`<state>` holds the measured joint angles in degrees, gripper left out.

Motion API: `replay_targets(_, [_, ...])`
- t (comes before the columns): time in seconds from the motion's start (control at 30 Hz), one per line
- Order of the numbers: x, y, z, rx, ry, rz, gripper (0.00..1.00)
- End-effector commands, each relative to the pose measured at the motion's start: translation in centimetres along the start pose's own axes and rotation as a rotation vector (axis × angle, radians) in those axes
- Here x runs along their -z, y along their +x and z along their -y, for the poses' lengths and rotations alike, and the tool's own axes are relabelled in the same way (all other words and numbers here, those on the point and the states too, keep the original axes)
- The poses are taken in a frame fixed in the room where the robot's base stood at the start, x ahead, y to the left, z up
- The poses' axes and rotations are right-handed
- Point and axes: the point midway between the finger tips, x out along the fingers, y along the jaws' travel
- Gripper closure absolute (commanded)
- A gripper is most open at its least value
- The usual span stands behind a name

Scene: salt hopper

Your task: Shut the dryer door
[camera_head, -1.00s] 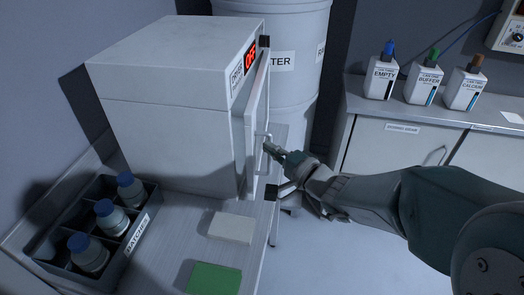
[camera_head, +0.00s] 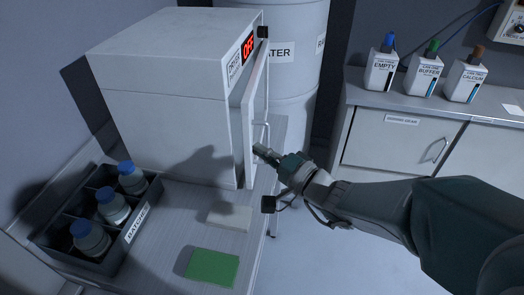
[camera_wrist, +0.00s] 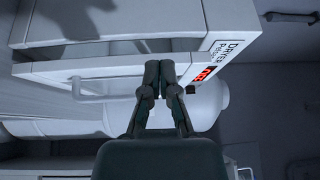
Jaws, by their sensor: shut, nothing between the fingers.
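The dryer (camera_head: 165,95) is a white box with a red lit display, on the bench at left. Its door (camera_head: 250,125) stands ajar; the wrist view shows a narrowing gap between the door (camera_wrist: 120,68) and the dryer body (camera_wrist: 120,20). A pale bar handle (camera_head: 266,132) is on the door's outer face. My gripper (camera_head: 258,151) is shut and empty, its fingertips just below the handle at the door's outer face. In the wrist view my gripper (camera_wrist: 158,66) overlaps the door panel; I cannot tell whether it touches.
A dark crate (camera_head: 128,232) with several blue-capped bottles stands on the bench at left. A pale block (camera_head: 230,217) and a green pad (camera_head: 212,267) lie in front of the dryer. A white barrel (camera_head: 295,85) stands behind. Capped bottles stand on the right counter (camera_head: 420,108).

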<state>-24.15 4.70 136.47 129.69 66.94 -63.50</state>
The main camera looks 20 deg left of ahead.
Motion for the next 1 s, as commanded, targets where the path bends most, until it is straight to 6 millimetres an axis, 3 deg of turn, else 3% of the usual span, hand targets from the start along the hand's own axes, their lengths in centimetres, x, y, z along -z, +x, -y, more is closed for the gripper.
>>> replay_targets(0.03, [1.9,0.3,-0.2,0.015,-0.009,0.043,1.00])
replay_targets(0.17, [5.7,-0.2,-0.8,0.036,-0.020,0.204,1.00])
replay_targets(0.33, [10.2,-3.6,-3.0,0.010,0.007,0.411,1.00])
replay_targets(0.5, [12.6,-7.1,-4.8,-0.035,0.049,0.541,1.00])
replay_targets(0.67, [12.6,-7.4,-5.2,-0.050,0.060,0.574,1.00])
replay_targets(1.0, [9.4,-2.6,-5.3,-0.050,0.059,0.575,1.00])
